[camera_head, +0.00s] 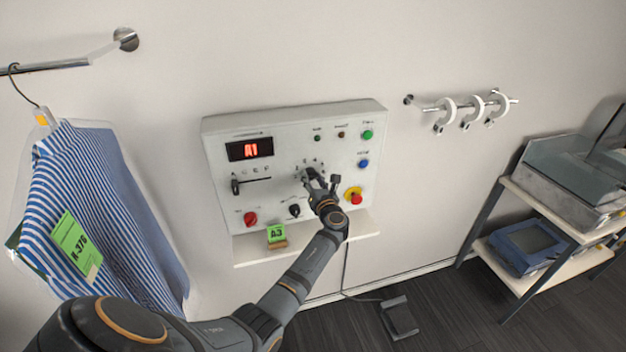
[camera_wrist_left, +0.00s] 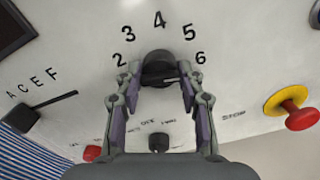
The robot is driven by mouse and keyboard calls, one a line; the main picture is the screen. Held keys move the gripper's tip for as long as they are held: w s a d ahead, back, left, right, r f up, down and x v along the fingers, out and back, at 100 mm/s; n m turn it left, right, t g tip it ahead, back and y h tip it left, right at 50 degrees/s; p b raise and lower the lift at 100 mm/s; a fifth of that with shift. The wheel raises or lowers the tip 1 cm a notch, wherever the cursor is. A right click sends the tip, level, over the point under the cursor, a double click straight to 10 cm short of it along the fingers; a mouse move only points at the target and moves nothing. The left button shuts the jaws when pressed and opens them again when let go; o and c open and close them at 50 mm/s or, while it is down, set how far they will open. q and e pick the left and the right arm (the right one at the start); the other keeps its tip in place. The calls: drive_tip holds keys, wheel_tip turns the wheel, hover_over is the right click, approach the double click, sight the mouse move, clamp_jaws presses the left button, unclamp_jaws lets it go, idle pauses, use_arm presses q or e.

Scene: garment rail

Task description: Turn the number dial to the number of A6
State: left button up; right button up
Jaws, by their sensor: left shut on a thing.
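The number dial (camera_wrist_left: 158,66) is a black knob on the white control panel (camera_head: 290,110), with the numbers 2 to 6 printed around it in the left wrist view. My left gripper (camera_head: 321,183) is shut on the dial, its fingers on either side of it in the left wrist view (camera_wrist_left: 154,95). I cannot clearly tell which number the dial points to. The red display (camera_head: 249,149) appears to read A1. The letter slider (camera_head: 236,187) is at the left end of its slot, by the A. My right gripper is not in view.
A red emergency button on a yellow base (camera_head: 355,196) is close to the right of my gripper. Below are a red knob (camera_head: 250,218), a small black knob (camera_head: 294,210) and a ledge with a green A3 tag (camera_head: 277,233). A striped shirt (camera_head: 90,190) hangs left.

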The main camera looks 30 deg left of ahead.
use_arm(q)
drive_tip(key=shift+f, duration=0.15)
idle(0.3)
drive_tip(key=o, duration=1.1)
drive_tip(key=shift+o, duration=0.2)
drive_tip(key=v, duration=1.2)
